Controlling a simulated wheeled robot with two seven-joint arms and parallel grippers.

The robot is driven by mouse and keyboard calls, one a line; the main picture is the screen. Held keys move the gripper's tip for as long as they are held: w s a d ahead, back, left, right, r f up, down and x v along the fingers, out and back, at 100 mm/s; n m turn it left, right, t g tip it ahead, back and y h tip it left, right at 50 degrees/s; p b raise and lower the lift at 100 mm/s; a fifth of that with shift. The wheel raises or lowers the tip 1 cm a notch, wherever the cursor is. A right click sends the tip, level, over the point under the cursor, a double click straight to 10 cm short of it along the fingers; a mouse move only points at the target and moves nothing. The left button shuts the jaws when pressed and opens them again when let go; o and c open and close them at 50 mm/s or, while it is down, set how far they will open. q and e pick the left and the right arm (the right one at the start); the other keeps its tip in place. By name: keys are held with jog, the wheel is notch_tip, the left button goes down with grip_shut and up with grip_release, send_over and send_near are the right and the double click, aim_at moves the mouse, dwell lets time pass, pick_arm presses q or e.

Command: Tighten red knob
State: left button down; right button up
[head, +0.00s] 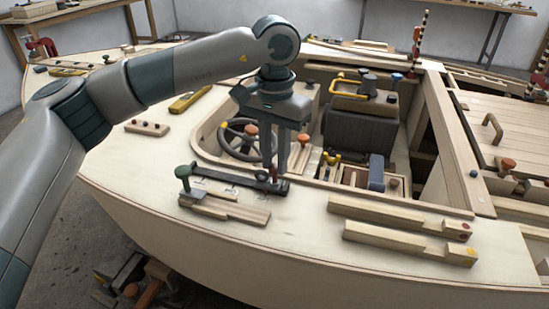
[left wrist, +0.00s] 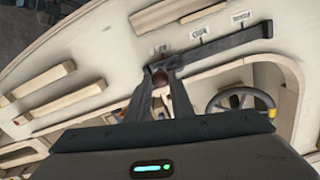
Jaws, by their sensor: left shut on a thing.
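The fingers hide part of the knob. My right gripper is not in view.
Wooden strips (head: 225,208) lie in front, with more blocks (head: 400,232) to the right. A steering wheel (head: 240,139) and cockpit opening lie behind.

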aim_at(275, 166)
pick_arm(q)
jog(key=shift+w+r, duration=0.1)
jog(key=shift+r, duration=0.2)
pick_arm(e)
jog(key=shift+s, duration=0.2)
pick_arm(q)
jog(key=c, duration=1.6)
grip_release()
jog(key=shift+o, duration=0.2)
jog(key=shift+f, duration=0.15)
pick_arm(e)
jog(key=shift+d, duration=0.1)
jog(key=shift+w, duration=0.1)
